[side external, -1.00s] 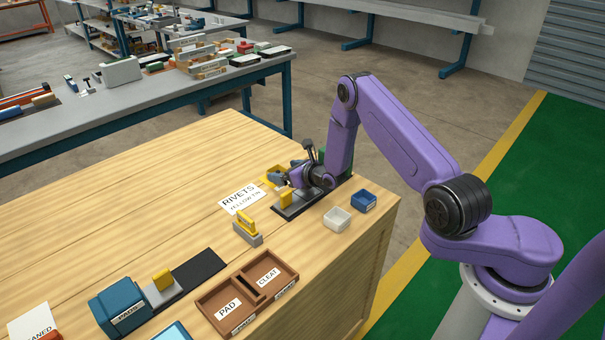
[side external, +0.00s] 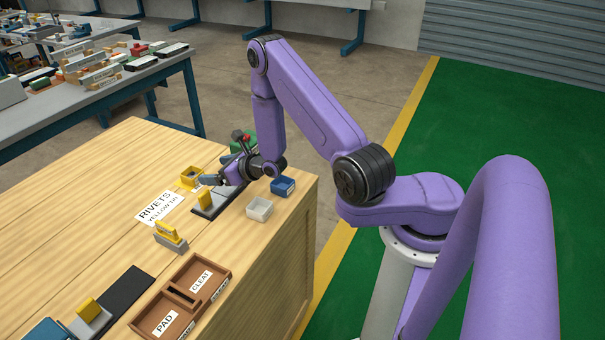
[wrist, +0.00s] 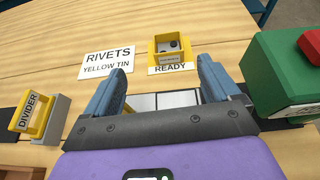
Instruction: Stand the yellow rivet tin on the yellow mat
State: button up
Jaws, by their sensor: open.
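The yellow rivet tin (wrist: 172,47) stands upright and open-topped just beyond my fingers in the wrist view, with dark round bits inside and a pale label on its front. It also shows in the side view (side external: 191,177). It stands behind a white READY label (wrist: 172,69). My gripper (wrist: 160,84) is open and empty, its two blue-grey fingers apart, on the near side of the tin. In the side view my gripper (side external: 213,180) is low over the bench, right of the tin.
A RIVETS YELLOW TIN card (wrist: 107,62) lies left of the tin. A yellow divider (wrist: 31,114) stands in a grey holder at left; a green box (wrist: 285,70) with a red button is close on the right. White (side external: 259,208) and blue (side external: 283,186) trays sit near the edge.

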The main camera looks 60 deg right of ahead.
jog(key=s+a+r+n+g+y, duration=0.1)
jog(key=a+r+n+g+y, duration=0.1)
jog(key=a+r+n+y, duration=0.4)
jog(key=s+a+r+n+g+y, duration=0.1)
jog(key=a+n+g+y, duration=0.15)
jog(key=a, duration=0.55)
jog(key=s+a+r+n+g+y, duration=0.1)
jog(key=a+r+n+g+y, duration=0.1)
jog(key=a+r+n+y, duration=0.35)
jog(key=s+a+r+n+g, duration=0.2)
jog(key=s+a+n+g, duration=0.45)
jog(key=s, duration=0.25)
jog(key=s+d+r+n+g+h, duration=0.1)
jog(key=s+n+g+h, duration=0.2)
jog(key=s+n, duration=0.4)
jog(key=s+d+r+n+g+h, duration=0.15)
jog(key=s+n+g+h, duration=0.3)
jog(key=s, duration=0.55)
jog(key=s+d+r+n+t+h, duration=0.1)
jog(key=s+d+n+t+h, duration=0.5)
jog(key=d+n, duration=0.8)
jog(key=s+n+t, duration=0.1)
jog(key=s+n, duration=0.1)
jog(key=s, duration=0.1)
jog(key=shift+h, duration=0.25)
